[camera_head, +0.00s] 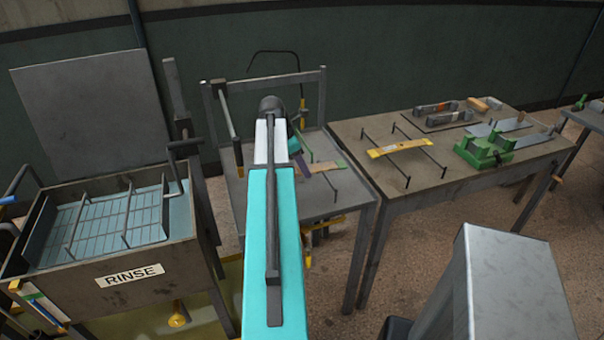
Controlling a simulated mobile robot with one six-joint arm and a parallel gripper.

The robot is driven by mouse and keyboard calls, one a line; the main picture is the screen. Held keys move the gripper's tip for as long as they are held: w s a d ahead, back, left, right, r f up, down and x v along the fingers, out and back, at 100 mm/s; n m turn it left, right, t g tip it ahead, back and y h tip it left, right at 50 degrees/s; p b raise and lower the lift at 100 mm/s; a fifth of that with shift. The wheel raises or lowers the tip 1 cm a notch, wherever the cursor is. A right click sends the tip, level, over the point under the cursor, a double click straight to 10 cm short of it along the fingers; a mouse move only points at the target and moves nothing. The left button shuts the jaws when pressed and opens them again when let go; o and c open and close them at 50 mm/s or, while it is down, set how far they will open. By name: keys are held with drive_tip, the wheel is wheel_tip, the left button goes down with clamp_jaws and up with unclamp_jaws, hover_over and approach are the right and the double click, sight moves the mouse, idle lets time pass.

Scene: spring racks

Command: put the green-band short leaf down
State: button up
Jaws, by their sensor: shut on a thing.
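A short leaf (326,167) with a green band at its right end is over the middle table, just right of my arm. My gripper (303,163) is at its left part, mostly hidden behind my teal arm, and is shut on it. The leaf's left end is hidden. Thin dark rods of a rest (335,188) show close by it; whether the leaf touches them I cannot tell.
The middle table (345,205) has a frame with uprights (322,95) at its back. On the right table (450,180) a yellow leaf (400,148) lies across two rods, near a green fixture (484,150). A rinse tank (120,275) stands at left.

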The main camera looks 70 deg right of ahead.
sight(299, 171)
drive_tip(key=shift+f+p, duration=0.45)
drive_tip(key=shift+f, duration=1.25)
drive_tip(key=shift+f, duration=0.5)
drive_tip(key=o, duration=1.4)
drive_tip(key=shift+r, duration=0.65)
drive_tip(key=shift+b+v, duration=1.25)
drive_tip(key=shift+v, duration=4.6)
